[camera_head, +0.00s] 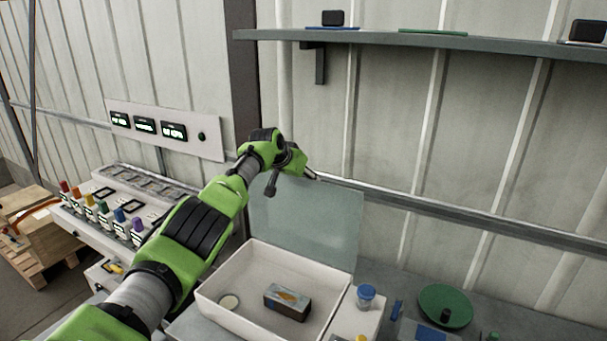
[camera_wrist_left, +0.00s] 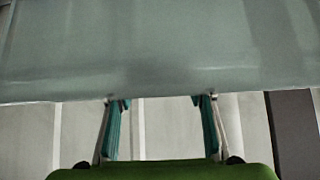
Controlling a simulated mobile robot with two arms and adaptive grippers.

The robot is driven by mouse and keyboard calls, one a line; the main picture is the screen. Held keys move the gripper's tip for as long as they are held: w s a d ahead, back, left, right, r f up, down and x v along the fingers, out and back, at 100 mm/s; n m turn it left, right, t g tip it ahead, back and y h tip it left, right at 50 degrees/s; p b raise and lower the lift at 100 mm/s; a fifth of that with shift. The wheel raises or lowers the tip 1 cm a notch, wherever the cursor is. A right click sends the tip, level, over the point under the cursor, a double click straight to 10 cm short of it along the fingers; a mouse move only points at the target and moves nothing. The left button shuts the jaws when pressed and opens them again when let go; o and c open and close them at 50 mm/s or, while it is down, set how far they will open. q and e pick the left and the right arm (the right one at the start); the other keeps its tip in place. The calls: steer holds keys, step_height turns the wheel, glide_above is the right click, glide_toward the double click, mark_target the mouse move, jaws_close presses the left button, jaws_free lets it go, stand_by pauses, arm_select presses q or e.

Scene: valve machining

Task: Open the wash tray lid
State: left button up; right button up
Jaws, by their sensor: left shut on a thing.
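The wash tray (camera_head: 228,298) is a white open box on the bench. Its grey-green translucent lid (camera_head: 310,222) stands raised, almost upright, along the tray's back side, so the inside shows. My left arm reaches across from the lower left. Its gripper (camera_head: 308,173) is at the lid's top edge, small and partly hidden behind the wrist. In the left wrist view, the lid (camera_wrist_left: 150,50) fills the upper half, and the fingers of my left gripper (camera_wrist_left: 160,102) meet its edge and are shut on it. My right gripper is not in view.
A wall shelf (camera_head: 400,40) runs above.

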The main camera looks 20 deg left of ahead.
arm_select(q)
steer(key=shift+s+d+f, duration=0.1)
steer(key=shift+s+f, duration=0.15)
steer(key=shift+f, duration=0.45)
steer(key=o, duration=1.4)
steer(key=shift+o, duration=0.3)
steer(key=shift+s, duration=0.1)
steer(key=shift+s+r, duration=0.4)
steer(key=shift+r, duration=0.4)
steer(key=v, duration=1.1)
steer(key=shift+w+r, duration=0.25)
steer(key=shift+r, duration=0.05)
steer(key=shift+w+f, duration=0.1)
